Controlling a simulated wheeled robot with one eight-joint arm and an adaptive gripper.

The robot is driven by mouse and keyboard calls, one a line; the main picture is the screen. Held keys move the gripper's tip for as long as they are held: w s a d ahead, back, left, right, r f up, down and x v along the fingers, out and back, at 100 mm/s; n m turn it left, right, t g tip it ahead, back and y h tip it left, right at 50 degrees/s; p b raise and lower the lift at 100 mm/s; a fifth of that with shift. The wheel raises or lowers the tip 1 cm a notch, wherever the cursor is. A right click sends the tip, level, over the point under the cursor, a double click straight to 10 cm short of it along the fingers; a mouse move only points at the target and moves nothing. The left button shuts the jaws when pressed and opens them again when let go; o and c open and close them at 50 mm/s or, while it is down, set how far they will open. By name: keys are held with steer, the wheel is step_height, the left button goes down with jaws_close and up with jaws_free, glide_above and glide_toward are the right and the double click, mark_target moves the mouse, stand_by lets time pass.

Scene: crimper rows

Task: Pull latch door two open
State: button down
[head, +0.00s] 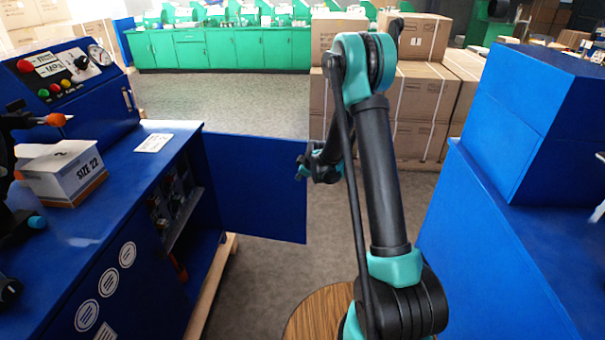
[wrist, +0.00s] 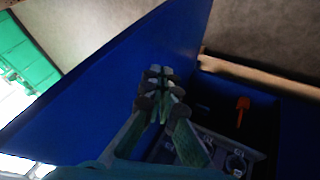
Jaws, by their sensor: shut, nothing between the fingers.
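A blue latch door (head: 258,190) stands swung out from the blue cabinet on the left in the head view, with the cabinet's inside showing behind its hinge side. In the wrist view the door (wrist: 110,75) fills the middle as a tilted blue panel. My gripper (head: 304,172) is at the door's free edge in the head view, partly hidden by my arm. In the wrist view my gripper (wrist: 160,85) is shut and empty, with its fingertips in front of the door panel. I cannot tell whether they touch it.
The open compartment (head: 172,205) holds fittings on a shelf; an orange tool (wrist: 242,108) shows there in the wrist view. A white box (head: 65,172) sits on the cabinet top. Stacked cartons (head: 415,95) stand behind my arm.

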steer(key=shift+w+d+r, duration=0.1)
steer(key=shift+w+d, duration=0.2)
steer(key=shift+w, duration=0.6)
steer(key=shift+w+d+r, duration=0.1)
steer(key=shift+w+d, duration=0.15)
steer(key=shift+w, duration=0.65)
steer(key=w+d+n+g+y, duration=0.1)
steer(key=w+d+n+y, duration=0.1)
steer(key=w, duration=1.6)
steer(key=d+n, duration=0.1)
steer(key=n, duration=0.1)
steer(key=shift+w+n+g, duration=0.3)
steer(key=shift+g, duration=0.1)
steer(key=shift+s+f, duration=0.1)
